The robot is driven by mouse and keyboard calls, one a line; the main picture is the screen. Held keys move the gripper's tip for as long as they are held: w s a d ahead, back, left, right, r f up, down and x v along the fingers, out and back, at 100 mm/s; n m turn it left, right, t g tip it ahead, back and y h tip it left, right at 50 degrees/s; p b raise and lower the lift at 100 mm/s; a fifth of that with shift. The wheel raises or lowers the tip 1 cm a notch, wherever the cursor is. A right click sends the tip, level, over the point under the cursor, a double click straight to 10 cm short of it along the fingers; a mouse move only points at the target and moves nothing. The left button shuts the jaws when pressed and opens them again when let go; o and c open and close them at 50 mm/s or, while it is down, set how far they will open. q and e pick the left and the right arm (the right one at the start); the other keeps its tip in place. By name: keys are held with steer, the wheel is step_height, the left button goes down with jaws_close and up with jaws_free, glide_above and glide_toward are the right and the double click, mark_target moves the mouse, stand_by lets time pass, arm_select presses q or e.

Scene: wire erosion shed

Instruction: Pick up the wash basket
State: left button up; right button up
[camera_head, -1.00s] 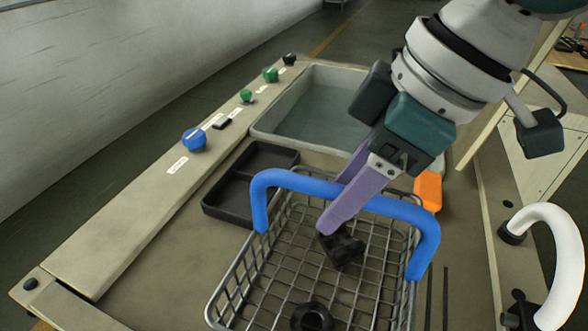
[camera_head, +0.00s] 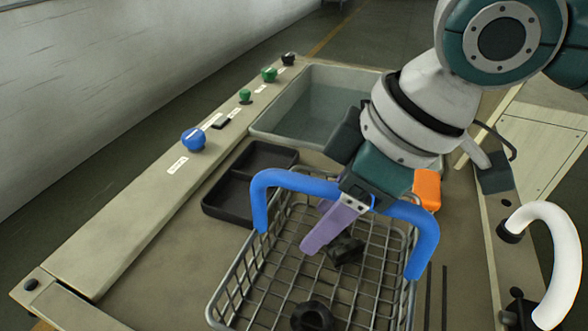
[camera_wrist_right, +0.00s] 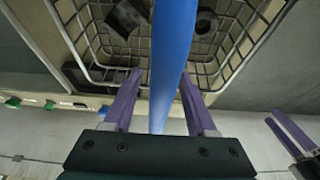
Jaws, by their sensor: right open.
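The wash basket (camera_head: 238,290) is a grey wire basket with a blue arched handle (camera_head: 290,181), standing upright on the bench. Dark parts lie in it. My right gripper (camera_head: 316,240) reaches down over the middle of the handle; one purple finger shows and the other is hidden. In the right wrist view the handle (camera_wrist_right: 172,50) runs between the two open, spread purple fingers (camera_wrist_right: 160,80). Whether either finger touches it I cannot tell. Another pair of purple fingers (camera_wrist_right: 290,132), apparently my left gripper, shows at the right edge there; its opening is unclear.
A black divided tray (camera_head: 232,198) lies left of the basket. A water-filled sink (camera_head: 312,108) is behind it. An orange block (camera_head: 428,188) sits to the right, and a white curved pipe (camera_head: 562,235) stands at far right. Knobs line the left ledge, including a blue one (camera_head: 193,139).

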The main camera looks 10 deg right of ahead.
jaws_close()
stand_by(0.5)
stand_by(0.9)
steer(key=shift+r, duration=0.1)
